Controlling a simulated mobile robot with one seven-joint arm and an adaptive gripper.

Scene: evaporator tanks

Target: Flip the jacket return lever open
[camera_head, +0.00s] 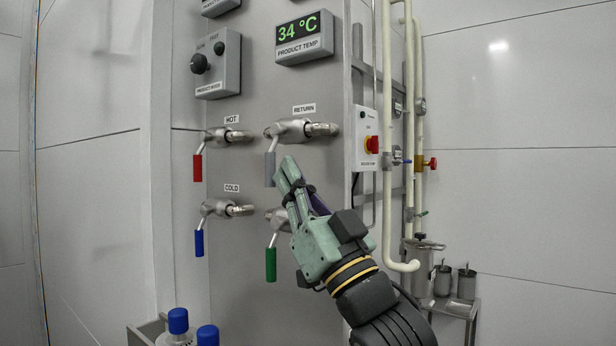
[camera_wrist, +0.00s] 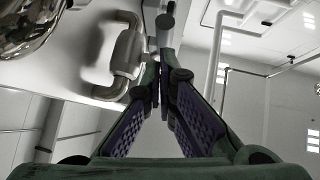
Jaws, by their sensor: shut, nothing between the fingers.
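The jacket return lever has a grey handle (camera_head: 270,168) that hangs straight down from the steel valve (camera_head: 295,130) under the RETURN label in the head view. My gripper (camera_head: 287,174) is shut and empty. Its fingertips are just right of the grey handle and below the valve body; I cannot tell if they touch the handle.
The red HOT lever (camera_head: 197,168) and blue COLD lever (camera_head: 199,243) hang down at the left. A green lever (camera_head: 270,264) hangs below, beside my gripper. A control box with a red knob (camera_head: 371,145) and pale vertical pipes (camera_head: 388,200) stand to the right.

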